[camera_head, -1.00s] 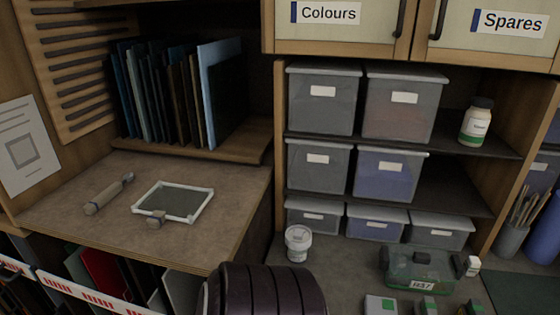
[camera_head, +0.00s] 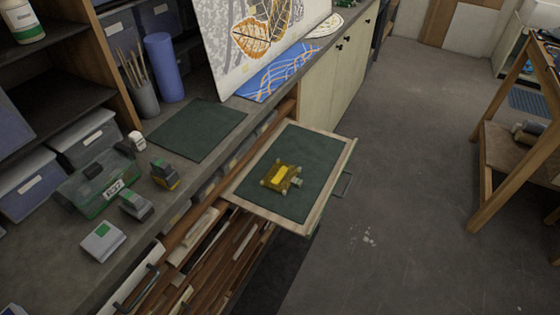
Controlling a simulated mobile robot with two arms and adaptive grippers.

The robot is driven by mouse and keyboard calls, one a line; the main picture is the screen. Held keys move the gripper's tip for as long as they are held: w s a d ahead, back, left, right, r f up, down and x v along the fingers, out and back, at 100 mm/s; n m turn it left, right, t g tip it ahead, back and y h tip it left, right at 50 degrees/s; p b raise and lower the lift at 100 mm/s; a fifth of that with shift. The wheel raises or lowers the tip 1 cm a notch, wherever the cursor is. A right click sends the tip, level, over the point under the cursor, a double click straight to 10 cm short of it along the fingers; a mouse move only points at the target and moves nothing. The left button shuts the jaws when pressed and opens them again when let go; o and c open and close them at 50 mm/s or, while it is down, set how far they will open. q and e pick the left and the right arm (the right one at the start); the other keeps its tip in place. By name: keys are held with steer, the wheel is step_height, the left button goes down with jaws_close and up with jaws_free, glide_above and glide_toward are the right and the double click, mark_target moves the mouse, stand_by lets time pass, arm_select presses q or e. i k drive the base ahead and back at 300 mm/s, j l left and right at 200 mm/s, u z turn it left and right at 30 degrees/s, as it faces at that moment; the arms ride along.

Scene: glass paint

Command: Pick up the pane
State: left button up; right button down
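The pane with a pale border, seen on the wooden bench a second ago, is out of view now. No other clear sheet of glass is plain to me in this view. Neither of my grippers is in view.
A pull-out board (camera_head: 348,158) with a dark green mat juts over the floor; a small amber object (camera_head: 281,177) lies on it. The counter holds a second green mat (camera_head: 197,129), a green case (camera_head: 97,183) and small blocks. A wooden trestle (camera_head: 490,190) stands right. The floor between is clear.

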mark_target(282, 175)
steer(key=i+l+u, duration=0.4)
steer(key=l, duration=0.15)
steer(key=i+l+u, duration=0.1)
steer(key=l+u, duration=0.15)
steer(key=i+l+u, duration=0.2)
steer(key=l, duration=0.2)
steer(key=l+u, duration=0.2)
steer(key=l, duration=0.15)
